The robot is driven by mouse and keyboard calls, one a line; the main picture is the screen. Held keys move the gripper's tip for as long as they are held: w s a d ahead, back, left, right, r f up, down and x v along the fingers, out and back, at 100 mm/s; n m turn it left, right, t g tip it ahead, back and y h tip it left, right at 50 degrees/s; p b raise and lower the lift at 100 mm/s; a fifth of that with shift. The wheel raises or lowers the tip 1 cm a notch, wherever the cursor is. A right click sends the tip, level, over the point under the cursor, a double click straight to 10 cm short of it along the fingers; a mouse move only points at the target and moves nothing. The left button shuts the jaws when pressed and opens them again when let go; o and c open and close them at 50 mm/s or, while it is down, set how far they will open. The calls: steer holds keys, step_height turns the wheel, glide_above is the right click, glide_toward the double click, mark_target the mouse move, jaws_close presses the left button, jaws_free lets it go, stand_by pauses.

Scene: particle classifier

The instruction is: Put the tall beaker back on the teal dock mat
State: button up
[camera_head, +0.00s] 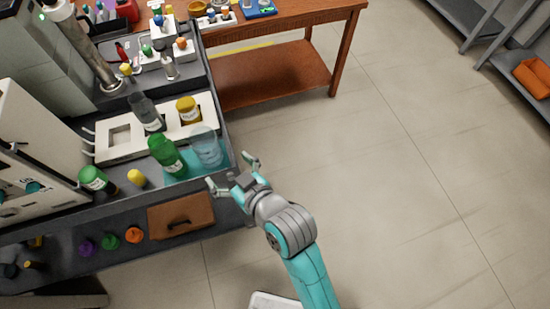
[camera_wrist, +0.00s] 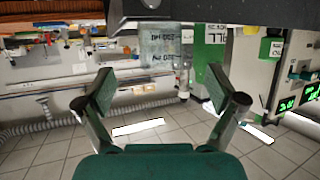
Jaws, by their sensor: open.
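The tall clear beaker (camera_head: 207,146) stands upright on the bench at its front right corner, over the teal dock mat (camera_head: 183,170). I see the mat through and around its base, but cannot tell how well centred it is. My gripper (camera_head: 231,173) is open and empty, just off the bench edge, with its fingers pointing toward the beaker.
A green bottle (camera_head: 167,153) stands close left of the beaker. Behind is a white rack (camera_head: 118,150) with a grey bottle (camera_head: 145,111) and a yellow-capped bottle (camera_head: 188,109). The floor (camera_head: 400,170) to the right is clear.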

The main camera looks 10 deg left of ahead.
steer(key=s+d+f+m+t+h, duration=0.2)
steer(key=d+f, duration=0.1)
steer(key=d, duration=0.5)
steer(key=s+d+f+m+t+h, duration=0.1)
steer(key=s+d+f+m+h, duration=0.1)
steer(key=d, duration=0.6)
steer(key=s+d+f+m+t+h, duration=0.1)
steer(key=s+d+f+m+t, duration=0.15)
steer(key=d, duration=0.55)
steer(key=s+d+r+m+h, duration=0.2)
steer(key=s+d+h, duration=0.1)
steer(key=s+d, duration=0.3)
steer(key=s+d+r+m+t+h, duration=0.1)
steer(key=s+d, duration=0.4)
steer(key=s, duration=0.6)
step_height(320, 180, up, 2)
steer(key=shift+s+d+r+m+h, duration=0.25)
steer(key=shift+d+m+h, duration=0.15)
steer(key=shift+m+h, duration=0.45)
steer(key=shift+a, duration=0.1)
